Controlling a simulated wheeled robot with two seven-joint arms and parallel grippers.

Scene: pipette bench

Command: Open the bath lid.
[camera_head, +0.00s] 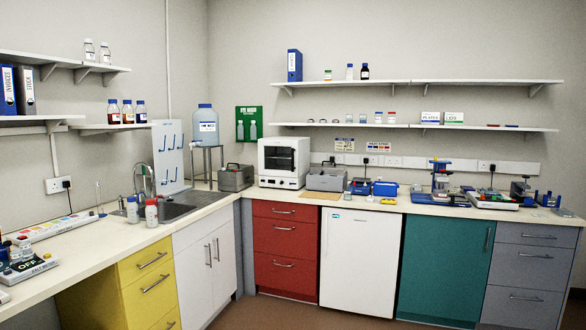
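No object is clearly labelled as the bath at this size. A grey box with a dark handle on top (236,177) stands in the counter corner, right of the sink, and its top looks closed. A second grey box (327,179) stands right of the white oven-like unit, and its top also looks closed. I cannot tell for certain which of the two is the bath. Neither of my grippers shows in the head view, and nothing is touching either box.
A white oven-like unit (283,162) stands between the grey boxes. A sink (181,204) and a blue carboy (206,125) on a stand are to the left. Blue instruments (440,182) crowd the right counter. The floor (300,312) before the cabinets is clear.

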